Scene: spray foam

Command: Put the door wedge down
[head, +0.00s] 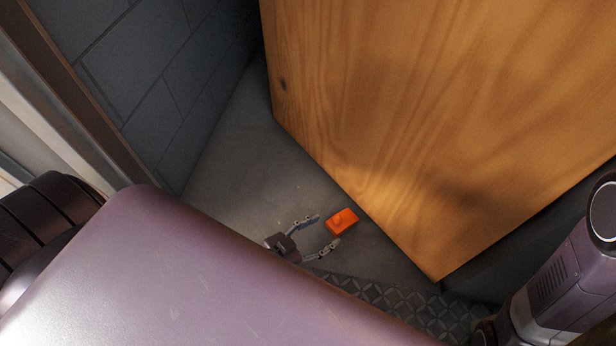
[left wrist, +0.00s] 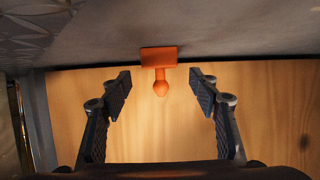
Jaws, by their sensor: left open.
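The orange door wedge (head: 341,222) lies on the grey floor close to the bottom edge of the wooden door (head: 420,120). My left gripper (head: 327,233) is open, with its fingers spread and pointing toward the wedge. In the left wrist view the wedge (left wrist: 159,57) sits ahead of and between the two open fingertips (left wrist: 160,84), with its knob toward me. My right gripper is not in view; only part of the right arm shows at the lower right.
A dark block wall (head: 165,95) stands to the left, with a brown door frame (head: 75,95) beside it. A textured dark mat (head: 400,303) lies below the wedge. Bare floor (head: 245,150) lies between wall and door. My own purple body covers the lower left.

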